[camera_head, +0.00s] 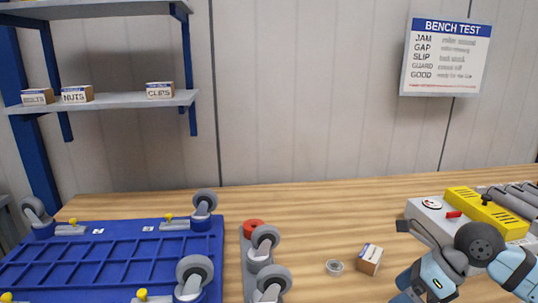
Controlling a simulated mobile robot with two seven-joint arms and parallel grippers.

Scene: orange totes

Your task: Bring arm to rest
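My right arm comes in at the lower right, with blue-grey links and a dark round joint. A grey end piece, which looks like part of my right gripper (418,235), lies in front of the grey machine at the right. Its fingertips are not clear, and I cannot tell whether they are open or shut or touch anything. My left arm and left gripper are not in view.
A blue dolly (95,262) with grey casters lies wheels-up at the left. Beside it stand more casters (265,240) on a grey strip. A small box (370,259) and a ring (334,267) lie near my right arm. The roller machine (425,208) has a yellow guard (487,212).

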